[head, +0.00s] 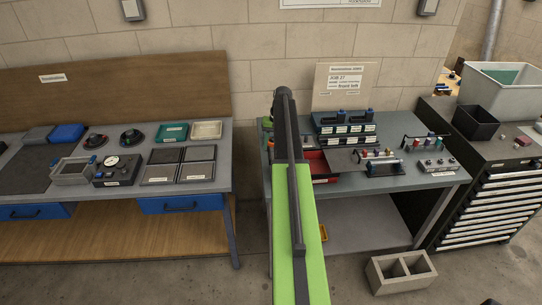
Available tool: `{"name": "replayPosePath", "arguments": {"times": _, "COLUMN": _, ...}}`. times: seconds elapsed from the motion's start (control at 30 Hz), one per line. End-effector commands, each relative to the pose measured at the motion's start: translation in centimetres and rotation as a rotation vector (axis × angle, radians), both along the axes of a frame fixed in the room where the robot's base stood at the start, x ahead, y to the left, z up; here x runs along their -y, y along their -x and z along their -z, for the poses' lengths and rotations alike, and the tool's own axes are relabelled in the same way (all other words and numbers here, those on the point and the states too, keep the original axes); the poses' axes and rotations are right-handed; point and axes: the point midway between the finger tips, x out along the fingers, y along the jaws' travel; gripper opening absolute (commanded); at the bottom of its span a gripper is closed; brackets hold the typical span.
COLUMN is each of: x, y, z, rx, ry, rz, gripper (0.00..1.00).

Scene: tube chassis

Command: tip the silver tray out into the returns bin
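A pale metal-rimmed tray (207,130) lies at the back right of the left bench, beside a green tray (171,132); it is the likeliest silver tray, though its colour looks cream. No label clearly marks the returns bin. A large grey bin (492,99) with something green inside stands on the cabinet at the far right. A red open bin (317,166) sits on the middle bench, partly hidden by my arm. My green arm rises through the middle of the view, and its dark end (283,96) is over the middle bench's left side. The gripper's fingers cannot be made out.
The left bench (222,185) holds gauges, boxes and flat dark and grey panels. The middle bench (440,181) carries racks and small fittings. A black bin (474,122) stands in front of the grey bin. A concrete block (400,275) lies on the floor. A gap separates the benches.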

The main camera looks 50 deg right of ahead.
Motion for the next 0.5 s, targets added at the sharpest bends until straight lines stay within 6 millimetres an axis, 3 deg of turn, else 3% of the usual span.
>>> {"name": "replayPosePath", "arguments": {"times": 0.07, "x": -0.13, "y": -0.11, "z": 1.16, "rx": 0.000, "ry": 0.000, "rz": 0.000, "gripper": 0.32}}
{"name": "replayPosePath", "arguments": {"times": 0.33, "x": -0.21, "y": -0.18, "z": 0.95, "rx": 0.000, "ry": 0.000, "rz": -0.001, "gripper": 0.32}}
{"name": "replayPosePath", "arguments": {"times": 0.5, "x": -0.23, "y": -0.19, "z": 0.95, "rx": 0.000, "ry": 0.000, "rz": -0.001, "gripper": 0.09}}
